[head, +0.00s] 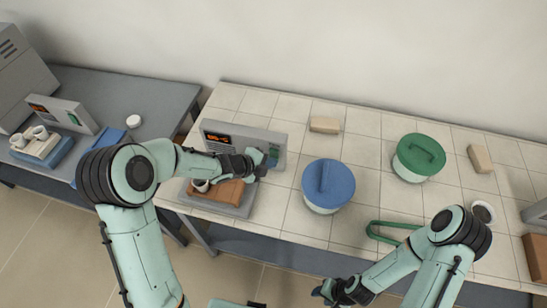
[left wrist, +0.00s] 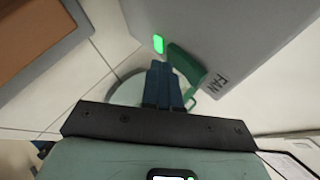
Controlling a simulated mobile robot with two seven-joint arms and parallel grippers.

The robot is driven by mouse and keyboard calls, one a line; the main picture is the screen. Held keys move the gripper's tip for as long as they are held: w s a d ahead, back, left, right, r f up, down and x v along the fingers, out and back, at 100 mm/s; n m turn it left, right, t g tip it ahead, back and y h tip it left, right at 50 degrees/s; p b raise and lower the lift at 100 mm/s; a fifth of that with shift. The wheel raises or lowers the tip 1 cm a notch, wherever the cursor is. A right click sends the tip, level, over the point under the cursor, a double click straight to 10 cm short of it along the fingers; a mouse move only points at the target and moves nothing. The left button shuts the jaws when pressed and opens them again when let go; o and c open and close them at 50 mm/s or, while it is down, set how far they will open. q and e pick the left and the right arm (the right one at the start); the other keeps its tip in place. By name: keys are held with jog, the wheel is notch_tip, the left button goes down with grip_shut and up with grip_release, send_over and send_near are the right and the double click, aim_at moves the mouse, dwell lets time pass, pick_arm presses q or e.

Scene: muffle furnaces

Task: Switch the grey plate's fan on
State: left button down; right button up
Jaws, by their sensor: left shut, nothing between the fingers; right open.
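The grey plate (head: 216,206) lies on the tiled bench with a brown block and a small white cup on it. The grey control panel (head: 276,138) with an orange-red display stands behind it. In the left wrist view the panel (left wrist: 225,35) shows a green switch piece (left wrist: 187,66) beside the word FAN and a bright green lit lamp (left wrist: 158,44). My left gripper (head: 267,160) is shut and empty at the panel's right end; its fingers (left wrist: 163,75) are right beside the switch piece, contact unclear. My right gripper (head: 325,291) is open near the bench's front edge.
A blue-lidded tub (head: 327,184) stands right of the panel, a green-lidded tub (head: 418,157) farther right. A green frame-like handle (head: 385,230) lies before them. Pale blocks (head: 324,124) lie behind. Another panel (head: 62,114) stands on the left table.

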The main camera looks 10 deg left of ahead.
pick_arm(q)
jog(key=shift+s, duration=0.15)
pick_arm(e)
jog(key=shift+s+f, duration=0.1)
jog(key=shift+s, duration=0.05)
pick_arm(q)
jog(key=shift+s+r+b, duration=0.15)
jog(key=shift+s+b, duration=0.2)
jog(key=shift+s, duration=0.35)
pick_arm(e)
jog(key=shift+s+f, duration=0.4)
jog(key=shift+w, duration=0.1)
pick_arm(q)
jog(key=shift+s+a+r+b, duration=0.15)
jog(key=shift+s+b, duration=0.3)
jog(key=shift+s, duration=0.8)
jog(key=shift+s+d+r+b, duration=0.1)
jog(key=shift+s+b, duration=0.35)
jog(key=shift+s, duration=0.75)
pick_arm(e)
jog(key=shift+s+f, duration=0.95)
jog(key=shift+f, duration=0.25)
pick_arm(q)
jog(key=shift+a, duration=0.1)
